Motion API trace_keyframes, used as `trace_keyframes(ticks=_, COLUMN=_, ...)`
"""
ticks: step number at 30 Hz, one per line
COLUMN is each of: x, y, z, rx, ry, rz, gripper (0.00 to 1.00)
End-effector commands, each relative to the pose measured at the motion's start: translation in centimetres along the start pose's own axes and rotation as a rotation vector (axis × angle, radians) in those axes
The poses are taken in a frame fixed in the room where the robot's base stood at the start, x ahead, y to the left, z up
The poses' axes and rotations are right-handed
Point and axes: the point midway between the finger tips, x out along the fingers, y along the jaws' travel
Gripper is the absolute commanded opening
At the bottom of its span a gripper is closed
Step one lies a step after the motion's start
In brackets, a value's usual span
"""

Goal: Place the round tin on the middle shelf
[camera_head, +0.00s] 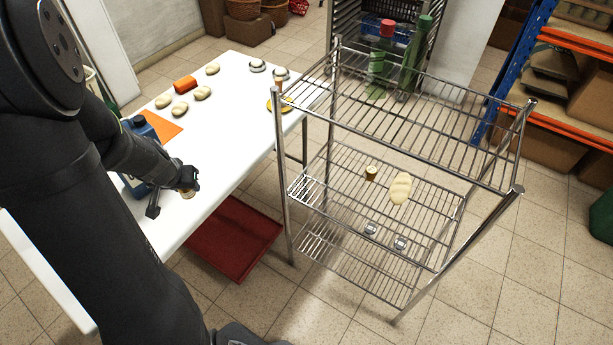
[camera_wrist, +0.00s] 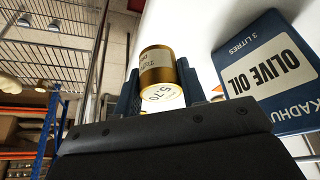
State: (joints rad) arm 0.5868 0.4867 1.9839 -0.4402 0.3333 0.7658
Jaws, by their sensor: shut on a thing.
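My gripper (camera_head: 172,196) is over the white table, beside the blue olive oil can. In the wrist view my gripper (camera_wrist: 168,95) is shut on a round tin (camera_wrist: 157,68), gold with a pale printed label, held between both fingers. In the head view only a small part of the tin (camera_head: 188,194) shows at the fingers; whether it touches the table I cannot tell. The middle shelf (camera_head: 325,178) of the wire rack is to the right of the table, apart from my gripper. A small gold-brown jar (camera_head: 371,173) and a pale bread-like loaf (camera_head: 400,188) are on it.
The olive oil can (camera_wrist: 265,70) stands close beside the tin. Two small silvery items (camera_head: 400,243) are low in the rack, level unclear. A red tray (camera_head: 236,238) is below the table edge. Buns (camera_head: 203,93) lie further back.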

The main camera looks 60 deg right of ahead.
Motion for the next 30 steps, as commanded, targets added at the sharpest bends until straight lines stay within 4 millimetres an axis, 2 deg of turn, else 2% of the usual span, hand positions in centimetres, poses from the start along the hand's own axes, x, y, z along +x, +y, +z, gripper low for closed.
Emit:
trace_keyframes(ticks=5, x=1.6, y=3.2, z=-1.8, rx=0.05, ry=-0.007, rz=0.02, gripper=0.15)
trace_keyframes(ticks=11, x=4.2, y=9.8, z=-4.4, rx=0.136, ry=-0.016, rz=0.053, gripper=0.15)
trace_keyframes(ticks=20, x=7.8, y=21.3, z=-6.5, rx=0.265, ry=-0.021, rz=0.101, gripper=0.15)
trace_keyframes(ticks=25, x=9.4, y=28.4, z=-6.4, rx=0.339, ry=-0.02, rz=0.129, gripper=0.15)
trace_keyframes(ticks=30, x=10.7, y=35.7, z=-5.3, rx=0.411, ry=-0.016, rz=0.159, gripper=0.15)
